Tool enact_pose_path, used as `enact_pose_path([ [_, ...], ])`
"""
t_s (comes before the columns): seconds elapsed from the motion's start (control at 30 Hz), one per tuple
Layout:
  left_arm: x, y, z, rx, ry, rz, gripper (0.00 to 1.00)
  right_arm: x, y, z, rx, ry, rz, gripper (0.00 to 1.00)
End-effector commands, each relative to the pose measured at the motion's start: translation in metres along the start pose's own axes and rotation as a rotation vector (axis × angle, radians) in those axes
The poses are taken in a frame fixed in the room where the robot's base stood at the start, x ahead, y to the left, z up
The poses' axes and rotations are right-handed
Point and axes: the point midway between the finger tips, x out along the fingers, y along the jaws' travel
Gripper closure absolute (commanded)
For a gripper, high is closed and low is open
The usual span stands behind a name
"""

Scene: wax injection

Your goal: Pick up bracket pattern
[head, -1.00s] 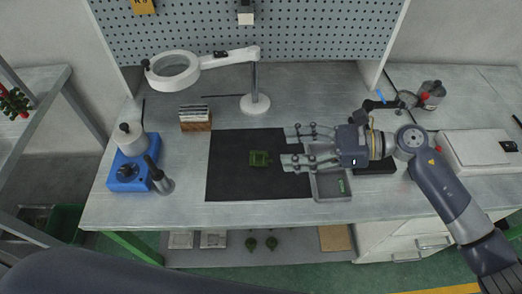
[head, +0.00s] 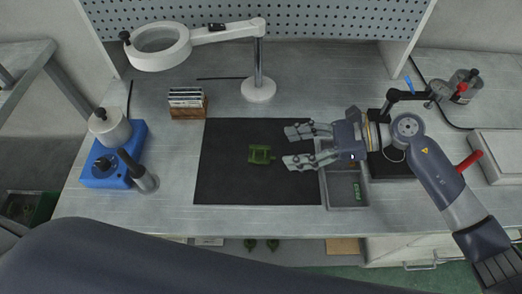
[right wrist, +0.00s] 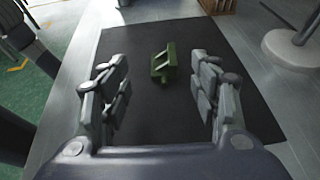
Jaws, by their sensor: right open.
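The green bracket pattern (head: 261,154) lies on the black mat (head: 222,185) near the mat's middle. My right gripper (head: 299,147) is open and empty to the right of the bracket, over the mat's right part, with its fingers pointing left at it. In the right wrist view the bracket (right wrist: 164,63) shows ahead, between the lines of the two spread fingers (right wrist: 160,85) and apart from them. My left gripper is not in view.
A grey tray (head: 347,203) with a small green piece stands right of the mat. A magnifier lamp (head: 258,90), a wooden rack (head: 188,110) and a blue wax unit (head: 112,168) stand behind and left. The mat around the bracket is clear.

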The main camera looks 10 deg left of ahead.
Motion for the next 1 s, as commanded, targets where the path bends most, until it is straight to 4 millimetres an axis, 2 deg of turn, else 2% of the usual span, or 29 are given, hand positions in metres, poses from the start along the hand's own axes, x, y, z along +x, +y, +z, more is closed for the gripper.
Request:
enact_pose_path([
  [0.1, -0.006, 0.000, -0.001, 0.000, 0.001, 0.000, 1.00, 0.016, 0.000, 0.002, 0.001, -0.001, 0.000, 0.43],
  [0.27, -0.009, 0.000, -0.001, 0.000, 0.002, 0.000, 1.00, 0.027, -0.001, 0.001, 0.001, -0.001, 0.000, 0.43],
  [0.6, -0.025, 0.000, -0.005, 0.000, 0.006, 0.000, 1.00, 0.071, -0.004, -0.004, 0.001, -0.002, 0.001, 0.43],
  [0.87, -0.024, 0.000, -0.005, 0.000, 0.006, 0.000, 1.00, 0.075, -0.005, -0.006, 0.001, 0.000, -0.001, 0.43],
  [0.9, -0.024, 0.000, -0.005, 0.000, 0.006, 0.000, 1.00, 0.075, -0.004, -0.006, 0.001, 0.000, -0.001, 0.46],
  [1.0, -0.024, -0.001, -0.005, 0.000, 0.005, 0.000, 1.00, 0.075, -0.005, -0.006, 0.000, 0.000, -0.001, 0.68],
])
